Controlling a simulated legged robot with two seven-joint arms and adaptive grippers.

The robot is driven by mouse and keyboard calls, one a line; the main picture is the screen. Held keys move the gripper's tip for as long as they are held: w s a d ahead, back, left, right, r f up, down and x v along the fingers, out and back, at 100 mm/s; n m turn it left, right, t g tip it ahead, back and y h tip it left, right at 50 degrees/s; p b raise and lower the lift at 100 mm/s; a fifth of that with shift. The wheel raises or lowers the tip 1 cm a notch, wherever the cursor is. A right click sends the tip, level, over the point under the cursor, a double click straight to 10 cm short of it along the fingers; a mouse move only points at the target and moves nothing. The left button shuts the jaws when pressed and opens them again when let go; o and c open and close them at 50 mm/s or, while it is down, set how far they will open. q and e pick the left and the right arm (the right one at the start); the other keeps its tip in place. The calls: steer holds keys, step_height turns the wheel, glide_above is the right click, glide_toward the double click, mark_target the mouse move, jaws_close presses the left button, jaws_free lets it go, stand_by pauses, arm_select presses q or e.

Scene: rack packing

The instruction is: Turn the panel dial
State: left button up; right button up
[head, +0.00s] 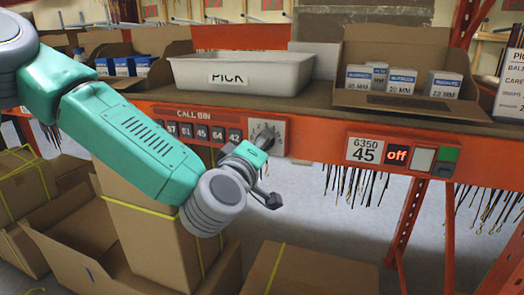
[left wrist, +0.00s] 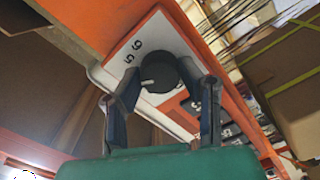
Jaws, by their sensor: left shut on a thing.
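The panel dial is a round black knob (left wrist: 158,73) with a light pointer mark, on a white plate with printed numbers (left wrist: 128,55). In the head view its pale plate (head: 279,128) sits on the orange shelf beam, right of the CALL BIN number display (head: 203,131). My left gripper (left wrist: 160,85) has one finger on each side of the knob and is shut on it. In the head view the left gripper (head: 263,142) reaches up to the plate and partly hides the knob. My right gripper is not in view.
A grey PICK bin (head: 240,72) and an open carton of small boxes (head: 402,103) stand on the shelf above. A display reading "off" (head: 397,155) is on the beam to the right. Cardboard boxes (head: 315,272) crowd the floor below.

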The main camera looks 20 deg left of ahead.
arm_select(q)
steer(key=shift+f, duration=0.1)
steer(key=o, duration=1.1)
steer(key=shift+w, duration=0.1)
steer(key=shift+o, duration=0.2)
steer(key=shift+w, duration=0.1)
steer(key=s, duration=0.7)
steer(key=shift+s+a+f, duration=0.15)
steer(key=shift+s+a, duration=0.05)
